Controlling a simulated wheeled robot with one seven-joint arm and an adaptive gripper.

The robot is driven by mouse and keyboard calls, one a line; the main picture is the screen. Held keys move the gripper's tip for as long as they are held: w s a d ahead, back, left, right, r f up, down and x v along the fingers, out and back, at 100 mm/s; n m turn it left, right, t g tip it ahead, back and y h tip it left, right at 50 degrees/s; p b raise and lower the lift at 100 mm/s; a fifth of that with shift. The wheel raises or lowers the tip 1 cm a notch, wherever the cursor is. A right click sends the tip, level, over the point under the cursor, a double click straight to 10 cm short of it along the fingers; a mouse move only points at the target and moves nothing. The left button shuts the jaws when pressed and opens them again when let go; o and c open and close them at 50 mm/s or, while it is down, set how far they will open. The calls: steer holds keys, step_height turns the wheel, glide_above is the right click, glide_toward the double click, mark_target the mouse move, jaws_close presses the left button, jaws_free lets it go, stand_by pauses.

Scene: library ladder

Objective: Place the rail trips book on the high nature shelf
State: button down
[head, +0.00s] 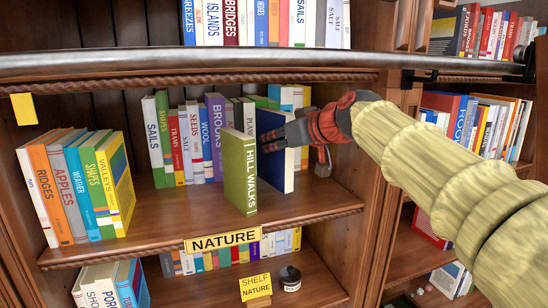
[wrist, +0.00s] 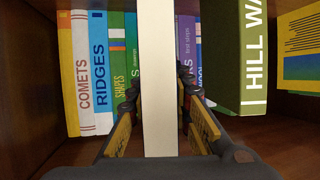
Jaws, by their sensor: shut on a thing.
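My gripper (wrist: 163,112) is shut on a dark blue book (head: 281,165) inside the shelf with the NATURE label (head: 222,240). In the wrist view the held book (wrist: 157,80) shows as a pale upright edge between the two fingers. Its title does not show, so I cannot tell from these frames that it is the rail trips book. It stands upright, just right of the green HILL WALKS book (head: 238,171). I cannot tell whether its bottom touches the nature shelf (head: 180,220). The fingertips are partly hidden in the head view.
A row of books (head: 190,140) stands behind, and a leaning group (head: 80,185) stands at left. The shelf's right upright (head: 358,220) is close to my arm. A rail (head: 200,62) crosses above. Bare shelf lies between the left group and HILL WALKS.

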mark_target(274, 159)
steer(key=shift+w+a+f, duration=0.1)
steer(key=shift+f, duration=2)
steer(key=shift+f, duration=0.15)
steer(key=c, duration=2.1)
jaws_free()
steer(key=shift+f, duration=0.15)
steer(key=o, duration=0.4)
steer(key=shift+o, duration=0.4)
steer(key=shift+r, duration=0.2)
